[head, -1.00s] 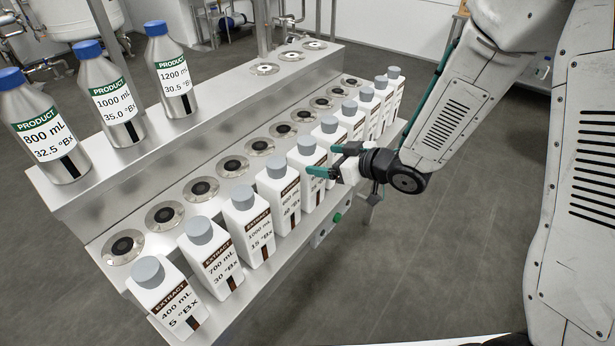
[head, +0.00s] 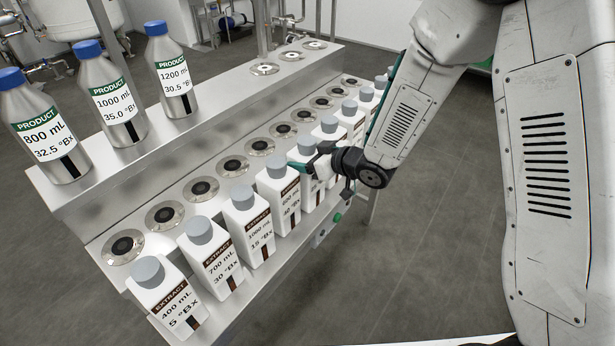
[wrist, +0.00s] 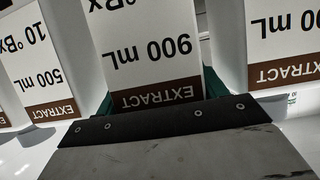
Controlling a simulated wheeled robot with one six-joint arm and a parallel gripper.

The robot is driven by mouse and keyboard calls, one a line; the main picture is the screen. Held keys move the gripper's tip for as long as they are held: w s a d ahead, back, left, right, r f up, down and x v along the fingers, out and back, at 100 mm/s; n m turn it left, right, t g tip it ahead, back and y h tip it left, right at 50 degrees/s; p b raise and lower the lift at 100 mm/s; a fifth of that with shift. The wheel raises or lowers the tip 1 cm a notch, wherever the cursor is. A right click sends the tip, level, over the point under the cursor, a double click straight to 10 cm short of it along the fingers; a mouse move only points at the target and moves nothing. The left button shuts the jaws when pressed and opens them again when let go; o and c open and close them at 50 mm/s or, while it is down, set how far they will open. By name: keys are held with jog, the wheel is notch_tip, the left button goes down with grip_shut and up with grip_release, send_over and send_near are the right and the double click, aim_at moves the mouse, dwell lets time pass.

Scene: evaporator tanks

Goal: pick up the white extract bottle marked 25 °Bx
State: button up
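No label reading 25 °Bx can be made out. My gripper (head: 308,167) is at the row of white extract bottles, at the fifth bottle (head: 306,145) from the front, and hides much of it. In the wrist view, which is upside down, a white bottle marked 900 mL (wrist: 150,48) stands between my green fingers, one at each side. Its °Bx number is cut off by the frame edge. The fingers look open around it; whether they touch it is unclear. A 500 mL, 10 °Bx bottle (wrist: 35,60) stands to its left in that view.
Nearer extract bottles read 5 °Bx (head: 166,297), 30 °Bx (head: 212,257) and 15 °Bx (head: 248,226). Neighbours stand close on both sides of my gripper. Steel product bottles (head: 110,98) stand on the upper step. Floor right of the bench (head: 440,240) is open.

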grip_shut()
jog(key=shift+r, duration=0.1)
jog(key=shift+r, duration=0.1)
